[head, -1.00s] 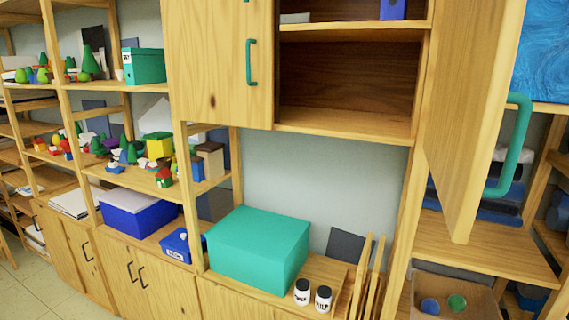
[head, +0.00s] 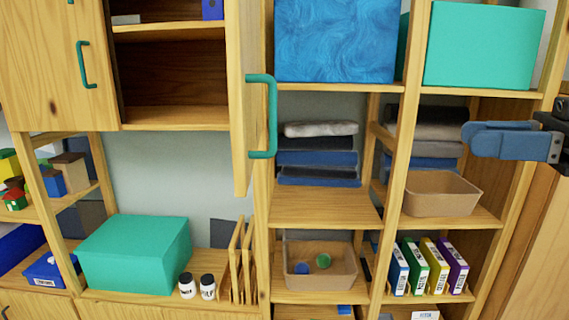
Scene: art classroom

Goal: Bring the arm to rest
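My gripper (head: 470,138) comes into the head view from the right edge, level with the middle shelves. Its blue-grey fingers point left and are seen from the side, overlapping, so the gap between them does not show. No object is visible at its fingertips. It appears in front of the right-hand shelf column, above a brown open bin (head: 440,208) in the picture. The rest of my arm is mostly outside the view.
A cabinet door (head: 243,100) with a green handle stands open, jutting forward. Shelves hold a teal box (head: 135,255), a blue swirled box (head: 335,40), another teal box (head: 482,48), coloured binders (head: 430,268) and a bin with two round lids (head: 320,278). Two jars (head: 197,287) stand low.

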